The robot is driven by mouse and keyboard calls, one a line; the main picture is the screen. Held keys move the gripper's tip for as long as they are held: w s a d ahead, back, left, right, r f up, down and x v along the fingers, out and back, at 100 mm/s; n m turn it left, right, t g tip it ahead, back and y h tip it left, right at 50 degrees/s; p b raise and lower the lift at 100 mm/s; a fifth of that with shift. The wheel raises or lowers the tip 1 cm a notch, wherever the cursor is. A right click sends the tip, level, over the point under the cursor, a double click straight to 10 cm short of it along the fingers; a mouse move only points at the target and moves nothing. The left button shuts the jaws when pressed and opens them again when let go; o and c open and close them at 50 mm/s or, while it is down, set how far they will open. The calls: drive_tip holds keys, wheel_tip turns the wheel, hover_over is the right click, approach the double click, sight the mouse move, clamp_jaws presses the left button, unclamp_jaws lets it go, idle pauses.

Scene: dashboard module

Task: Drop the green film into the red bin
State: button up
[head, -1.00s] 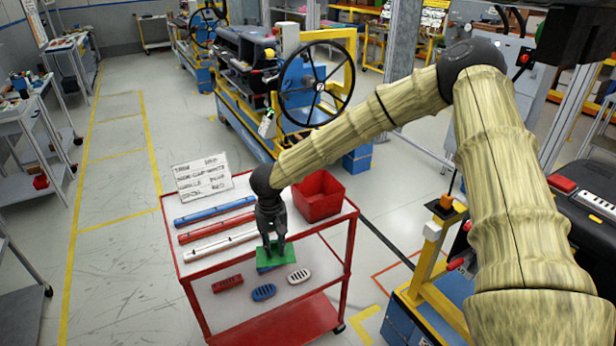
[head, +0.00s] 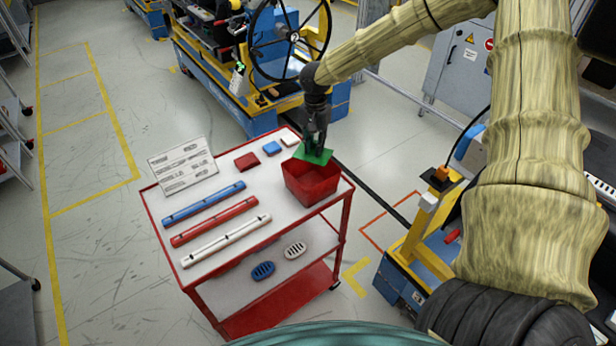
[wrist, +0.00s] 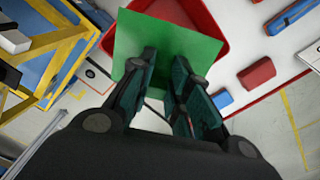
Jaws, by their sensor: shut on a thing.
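The green film (head: 314,155) is a thin flat sheet, held in my gripper (head: 316,143) above the red bin (head: 312,186). The red bin is an open box at the right back part of the cart's top. In the wrist view the film (wrist: 160,50) lies between the fingers of my gripper (wrist: 163,75) and covers much of the bin's opening. The bin's rim (wrist: 224,50) shows beside the film. The head view does not show clearly how much of the film is below the rim.
The red-framed cart (head: 240,262) carries blue (head: 203,204), red (head: 214,221) and white bars (head: 226,240) and a standing sign (head: 184,167). Small red (head: 247,162), blue (head: 271,148) and white blocks (head: 289,140) lie near the bin. Slotted pieces (head: 262,271) are on the lower shelf.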

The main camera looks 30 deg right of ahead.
drive_tip(key=shift+s+d+f, duration=0.15)
drive_tip(key=shift+f, duration=0.25)
drive_tip(key=shift+s+d+f, duration=0.1)
drive_tip(key=shift+s+f, duration=0.05)
drive_tip(key=shift+f, duration=0.2)
drive_tip(key=shift+d+f+b, duration=0.1)
drive_tip(key=shift+f+b, duration=1.8)
drive_tip(key=shift+b, duration=0.15)
drive_tip(key=o, duration=0.8)
drive_tip(key=shift+r, duration=3.75)
